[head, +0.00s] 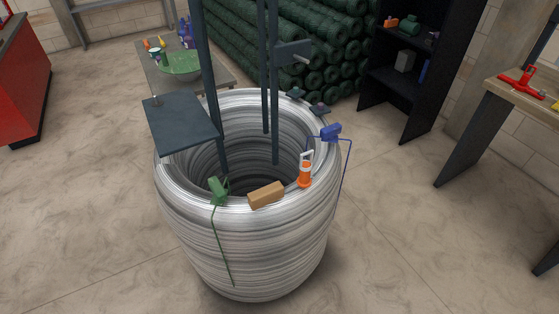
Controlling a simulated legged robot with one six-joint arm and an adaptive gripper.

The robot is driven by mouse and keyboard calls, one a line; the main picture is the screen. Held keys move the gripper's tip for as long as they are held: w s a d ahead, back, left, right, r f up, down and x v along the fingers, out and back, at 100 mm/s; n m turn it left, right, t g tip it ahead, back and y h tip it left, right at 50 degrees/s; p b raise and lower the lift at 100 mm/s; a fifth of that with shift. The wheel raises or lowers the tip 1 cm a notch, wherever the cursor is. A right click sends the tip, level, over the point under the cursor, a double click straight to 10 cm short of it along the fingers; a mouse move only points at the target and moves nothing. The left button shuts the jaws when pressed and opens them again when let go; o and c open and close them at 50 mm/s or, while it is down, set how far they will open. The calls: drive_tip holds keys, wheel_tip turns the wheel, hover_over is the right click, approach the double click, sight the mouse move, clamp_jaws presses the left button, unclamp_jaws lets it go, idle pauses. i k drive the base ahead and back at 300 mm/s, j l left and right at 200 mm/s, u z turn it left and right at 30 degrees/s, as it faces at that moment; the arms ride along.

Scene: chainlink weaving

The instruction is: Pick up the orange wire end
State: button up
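A large coil of grey wire (245,245) stands upright on the floor in the middle of the head view. On its front right rim sits a small orange piece with a white top (305,175); it is the only orange thing on the coil, and I cannot tell for sure that it is the wire end. A green piece (218,188) with a green wire (224,245) hanging down the coil's front is to its left. A blue piece (331,132) with a blue wire (346,175) is on the right rim. My gripper is not in view.
A tan block (265,195) lies on the front rim, just left of the orange piece. Dark posts (270,80) and a flat dark plate (180,123) rise at the coil. A low table (205,82), dark shelves (385,105) and a workbench (500,85) stand around. The floor in front is clear.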

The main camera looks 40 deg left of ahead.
sight(304, 181)
drive_tip(key=i+j+u, duration=0.1)
drive_tip(key=u, duration=0.3)
drive_tip(key=i+u, duration=0.2)
drive_tip(key=u, duration=0.2)
drive_tip(key=i+u, duration=0.2)
drive_tip(key=u, duration=0.25)
drive_tip(key=i+u, duration=0.15)
drive_tip(key=u, duration=0.25)
drive_tip(key=i+u, duration=0.15)
drive_tip(key=u, duration=0.25)
